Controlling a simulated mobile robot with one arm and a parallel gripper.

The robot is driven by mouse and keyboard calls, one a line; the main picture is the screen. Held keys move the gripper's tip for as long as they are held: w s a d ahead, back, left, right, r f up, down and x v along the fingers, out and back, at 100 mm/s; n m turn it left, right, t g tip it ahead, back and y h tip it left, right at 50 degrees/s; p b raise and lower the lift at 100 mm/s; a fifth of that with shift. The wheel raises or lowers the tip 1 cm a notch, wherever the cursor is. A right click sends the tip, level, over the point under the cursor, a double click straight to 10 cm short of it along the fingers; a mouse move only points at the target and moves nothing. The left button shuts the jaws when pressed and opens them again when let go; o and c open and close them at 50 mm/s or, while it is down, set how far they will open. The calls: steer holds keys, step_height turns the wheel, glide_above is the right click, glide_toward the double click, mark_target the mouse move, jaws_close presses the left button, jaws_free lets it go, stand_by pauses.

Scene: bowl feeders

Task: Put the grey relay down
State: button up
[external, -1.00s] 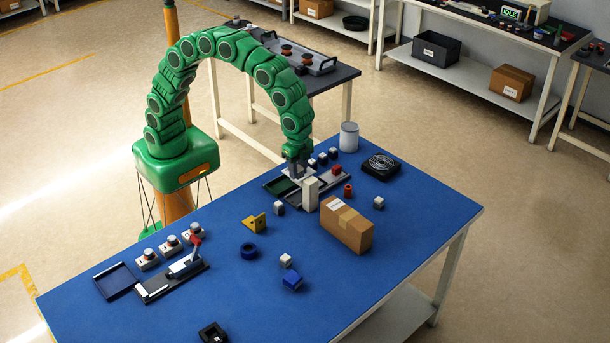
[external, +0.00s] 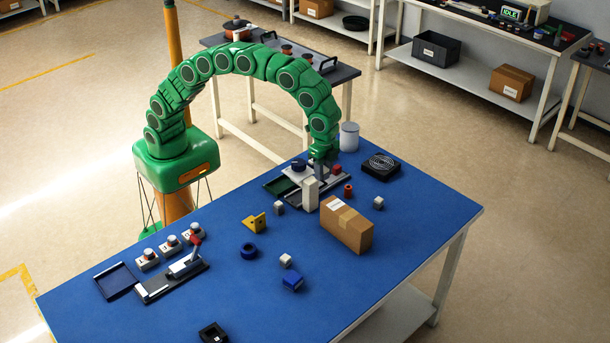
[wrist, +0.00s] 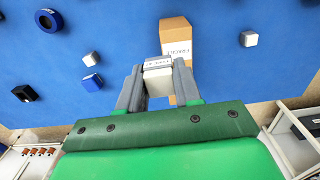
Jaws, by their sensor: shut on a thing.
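My gripper (wrist: 158,82) is shut on the grey relay (wrist: 158,76), a pale block with a dark lettered band, seen between the two fingers in the wrist view. In the external view my gripper (external: 318,176) is above the back right of the blue table, by the grey-and-white fixture (external: 308,192).
A cardboard box (external: 346,226) stands in front of the fixture; it also shows beyond the relay in the wrist view (wrist: 177,32). A white cylinder (external: 349,137), a black fan (external: 381,165) and a red part (external: 348,190) are nearby. The table's right end is clear.

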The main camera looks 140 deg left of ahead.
steer(key=w+a+f, duration=0.1)
steer(key=w+f, duration=0.1)
steer(key=w, duration=0.2)
glide_above(347, 213)
steer(key=shift+s+d+f, duration=0.1)
steer(key=shift+s+f, duration=0.05)
steer(key=shift+f, duration=1.15)
steer(key=shift+s+f, duration=0.1)
steer(key=shift+f, duration=1.2)
steer(key=shift+w+f, duration=0.2)
steer(key=shift+f, duration=1.7)
steer(key=o, duration=1)
steer(key=shift+f, duration=0.1)
